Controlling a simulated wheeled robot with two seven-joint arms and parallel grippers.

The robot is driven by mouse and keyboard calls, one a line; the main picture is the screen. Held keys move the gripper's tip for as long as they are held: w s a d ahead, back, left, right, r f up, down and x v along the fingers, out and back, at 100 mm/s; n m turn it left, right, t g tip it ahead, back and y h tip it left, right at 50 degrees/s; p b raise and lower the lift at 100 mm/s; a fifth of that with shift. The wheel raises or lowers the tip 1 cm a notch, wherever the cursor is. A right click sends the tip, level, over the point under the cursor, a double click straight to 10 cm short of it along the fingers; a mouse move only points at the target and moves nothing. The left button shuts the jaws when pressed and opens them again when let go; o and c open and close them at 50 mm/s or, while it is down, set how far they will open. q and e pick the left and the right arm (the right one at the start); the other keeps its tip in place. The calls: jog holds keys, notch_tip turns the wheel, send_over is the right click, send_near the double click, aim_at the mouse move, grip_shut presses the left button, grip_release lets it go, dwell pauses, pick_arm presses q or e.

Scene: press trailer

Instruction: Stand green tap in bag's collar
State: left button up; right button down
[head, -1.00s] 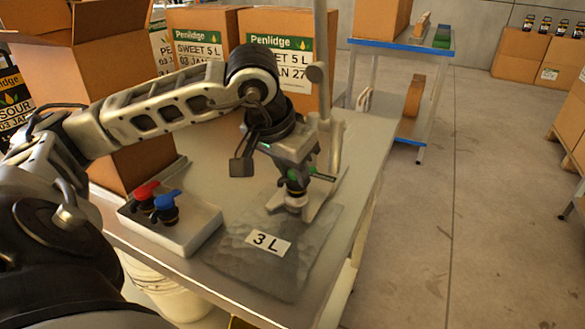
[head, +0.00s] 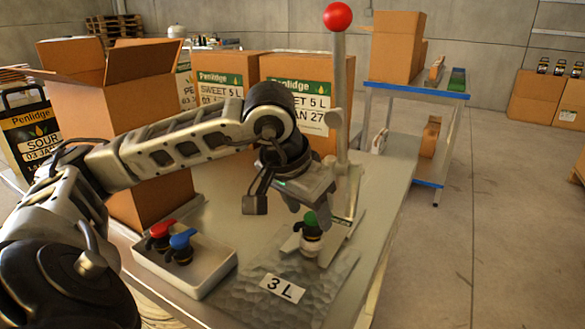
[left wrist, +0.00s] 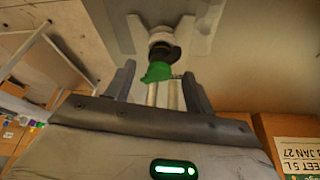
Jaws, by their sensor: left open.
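The green tap (head: 311,220), with a dark body, stands upright at the pale collar (head: 309,248) of the grey bag (head: 258,302), which is labelled 3 L. The left wrist view shows the green tap (left wrist: 157,72) end-on, with its dark body at the pale collar (left wrist: 160,33). How deep it sits in the collar I cannot tell. My left gripper (head: 309,202) is open just above the tap. In the left wrist view the open fingers of my left gripper (left wrist: 159,76) are either side of the green part, apart from it. My right gripper is out of view.
A red tap (head: 160,232) and a blue tap (head: 181,243) stand in a white tray (head: 205,281) left of the bag. The press post (head: 341,110) with a red knob rises behind the collar. Cartons (head: 220,106) line the back; the table's right side is clear.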

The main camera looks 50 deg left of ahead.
pick_arm(q)
jog(key=p+v, duration=0.3)
jog(key=v, duration=1.1)
jog(key=shift+s, duration=0.1)
